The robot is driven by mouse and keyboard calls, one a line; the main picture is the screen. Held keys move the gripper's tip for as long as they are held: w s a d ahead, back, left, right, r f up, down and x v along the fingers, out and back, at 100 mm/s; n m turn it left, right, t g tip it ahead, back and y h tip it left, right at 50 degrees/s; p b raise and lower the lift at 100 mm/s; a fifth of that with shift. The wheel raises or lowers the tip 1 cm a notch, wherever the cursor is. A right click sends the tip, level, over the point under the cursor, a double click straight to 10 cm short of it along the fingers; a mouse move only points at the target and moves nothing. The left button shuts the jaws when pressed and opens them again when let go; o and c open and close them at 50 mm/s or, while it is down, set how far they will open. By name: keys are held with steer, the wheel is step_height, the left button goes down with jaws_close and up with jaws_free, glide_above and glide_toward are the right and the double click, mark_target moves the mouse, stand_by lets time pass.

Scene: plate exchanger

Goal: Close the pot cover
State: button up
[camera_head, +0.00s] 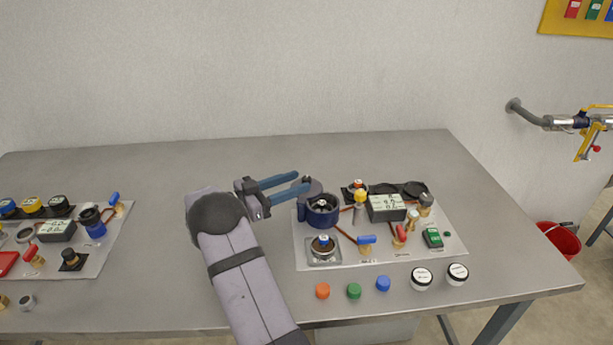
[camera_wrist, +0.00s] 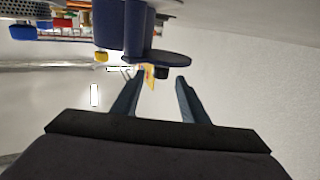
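The pot (camera_head: 321,217) is a dark blue round vessel on the right-hand panel, with its mouth showing. Its cover (camera_head: 314,186) is a dark disc standing tilted up at the pot's back left, so the pot is open. In the wrist view the pot (camera_wrist: 120,28) is at the top, with the cover (camera_wrist: 165,59) edge-on beside it and a small black knob (camera_wrist: 161,72) on the cover. My gripper (camera_head: 302,181) is open, its blue fingers reaching to the cover from the left. In the wrist view my gripper (camera_wrist: 159,78) has its fingertips either side of the knob, apparently not touching it.
The right panel (camera_head: 456,244) also carries valves, a meter (camera_head: 386,208) and a burner-like round part (camera_head: 323,246). Several coloured caps and two white-topped jars lie along the front. Another panel (camera_head: 105,262) lies left. The table's back is clear.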

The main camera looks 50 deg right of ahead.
mark_target(307, 178)
steer(key=shift+p+x, duration=0.35)
steer(key=shift+x, duration=1.8)
steer(key=shift+c, duration=0.2)
jaws_close()
